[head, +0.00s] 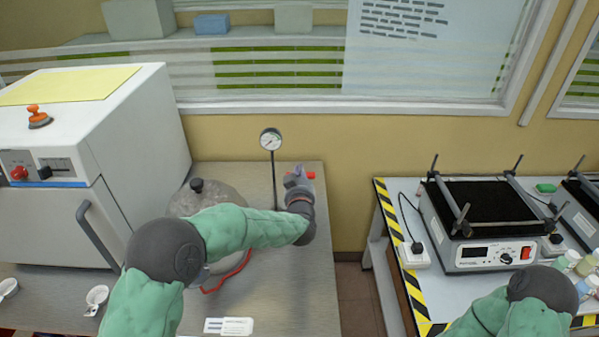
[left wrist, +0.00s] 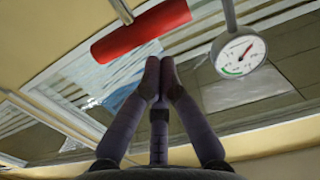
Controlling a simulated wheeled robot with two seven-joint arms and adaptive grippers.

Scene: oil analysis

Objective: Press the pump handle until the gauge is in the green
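The round white gauge (head: 271,139) stands on a thin stem. In the left wrist view the gauge (left wrist: 238,54) has its red needle away from the green arc. My right gripper is out of view.
A rounded vessel with a black knob (head: 197,186) stands behind my left arm. A white oven-like box (head: 85,150) fills the left. A hotplate-like device (head: 480,215) sits on the right table. A gap separates the tables.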

